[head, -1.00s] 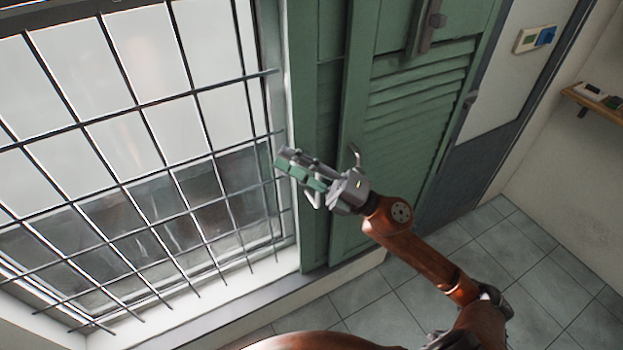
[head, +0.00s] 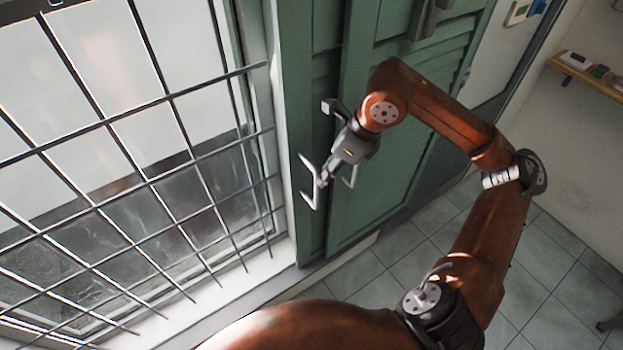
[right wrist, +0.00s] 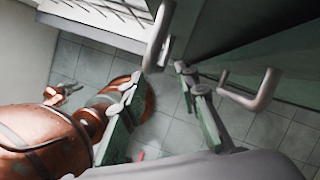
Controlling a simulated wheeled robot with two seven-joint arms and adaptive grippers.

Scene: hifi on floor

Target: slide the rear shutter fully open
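Two green shutter panels stand to the right of the barred window in the head view. The rear shutter (head: 297,112) seems to be the narrow strip beside the window frame, mostly hidden behind the front louvred shutter (head: 405,180). My right gripper (head: 312,182) is in front of that strip, low down, with its wrist bent and fingers toward the window side. In the right wrist view its two green-padded fingers (right wrist: 160,85) are apart with nothing between them. Whether it touches the shutter, I cannot tell.
The barred window (head: 150,150) fills the left, with a pale sill (head: 225,295) below. A dark handle (head: 428,20) is on the front shutter. Tiled floor (head: 400,265) lies clear at lower right. A small shelf (head: 590,75) is on the right wall.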

